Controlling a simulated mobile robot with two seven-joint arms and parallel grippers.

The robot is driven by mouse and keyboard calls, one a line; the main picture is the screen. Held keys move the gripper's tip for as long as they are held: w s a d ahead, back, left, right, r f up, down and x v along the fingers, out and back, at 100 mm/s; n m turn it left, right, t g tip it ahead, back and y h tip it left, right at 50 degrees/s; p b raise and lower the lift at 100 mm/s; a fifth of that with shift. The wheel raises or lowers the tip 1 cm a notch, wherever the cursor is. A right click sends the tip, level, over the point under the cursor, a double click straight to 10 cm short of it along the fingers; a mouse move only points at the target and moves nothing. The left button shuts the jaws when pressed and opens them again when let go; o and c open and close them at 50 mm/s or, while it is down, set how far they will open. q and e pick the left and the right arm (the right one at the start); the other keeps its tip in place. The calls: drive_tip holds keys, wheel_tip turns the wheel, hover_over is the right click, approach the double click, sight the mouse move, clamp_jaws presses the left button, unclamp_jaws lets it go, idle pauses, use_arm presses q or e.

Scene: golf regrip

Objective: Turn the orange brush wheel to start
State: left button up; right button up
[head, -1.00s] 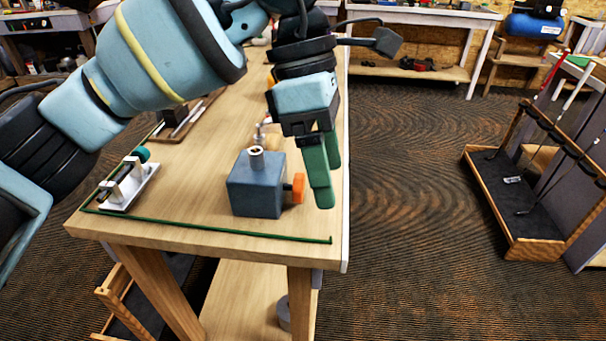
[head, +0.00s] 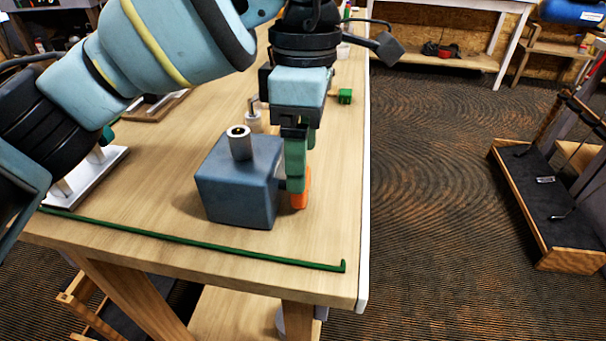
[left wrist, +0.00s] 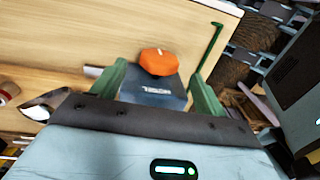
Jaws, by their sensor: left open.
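The orange brush wheel (head: 300,191) sits on the right side of a blue-grey box (head: 240,185) with a metal tube on top, standing on the wooden bench. My left gripper (head: 296,185) points down at the wheel, its green fingers partly covering it in the head view. In the left wrist view the orange wheel (left wrist: 158,62) shows between the two spread green fingers (left wrist: 160,80), with room on both sides. The left gripper is open and I see no contact with the wheel. My right gripper is not in view.
A green rod (head: 190,240) lies along the bench's front edge. A white plate with posts (head: 88,178) is at the left, partly behind my arm. A small green block (head: 345,96) lies farther back. A rack of clubs (head: 555,200) stands on the floor at right.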

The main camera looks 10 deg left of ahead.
use_arm(q)
drive_tip(key=shift+s+f, duration=0.15)
drive_tip(key=shift+f, duration=1.95)
drive_tip(key=c, duration=1)
